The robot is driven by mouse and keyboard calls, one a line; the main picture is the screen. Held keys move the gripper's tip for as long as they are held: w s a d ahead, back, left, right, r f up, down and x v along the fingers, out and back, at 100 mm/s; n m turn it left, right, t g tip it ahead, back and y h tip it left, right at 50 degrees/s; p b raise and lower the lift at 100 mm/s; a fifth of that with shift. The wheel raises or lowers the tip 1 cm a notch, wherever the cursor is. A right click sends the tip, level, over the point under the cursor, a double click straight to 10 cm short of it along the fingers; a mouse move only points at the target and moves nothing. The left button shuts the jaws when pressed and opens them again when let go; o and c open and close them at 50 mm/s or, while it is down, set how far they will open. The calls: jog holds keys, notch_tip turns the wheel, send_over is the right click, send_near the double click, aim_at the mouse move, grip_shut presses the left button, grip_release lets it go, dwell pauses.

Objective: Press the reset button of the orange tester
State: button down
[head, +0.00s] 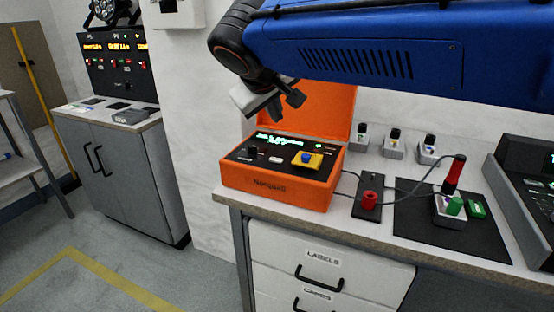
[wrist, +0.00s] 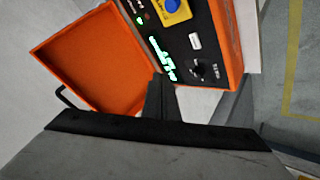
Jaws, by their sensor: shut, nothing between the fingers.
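The orange tester (head: 275,193) sits at the left end of the bench with its lid open. Its dark panel carries a lit green display (head: 292,142), a black knob (head: 251,151), a small white button (head: 276,160) and a blue button on a yellow base (head: 308,159). In the wrist view the white button (wrist: 195,41) lies between the knob (wrist: 198,70) and the blue button (wrist: 172,6). Which one is the reset button I cannot read. My gripper (head: 279,108) is shut and empty, above the tester's panel and apart from it.
A red button box (head: 369,200) stands right of the tester. A dark mat (head: 420,235) holds a red-handled tool (head: 455,175) with a cable. Several small grey devices (head: 394,145) stand behind. A console (head: 535,190) is at the far right. The floor in front is clear.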

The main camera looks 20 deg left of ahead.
jog(key=shift+f, duration=4.2)
jog(key=shift+f, duration=0.8)
jog(key=shift+r, duration=0.8)
jog(key=shift+r, duration=0.1)
notch_tip(320, 180, up, 5)
jog(key=shift+f, duration=0.1)
jog(key=shift+s, duration=0.1)
dwell(0.7)
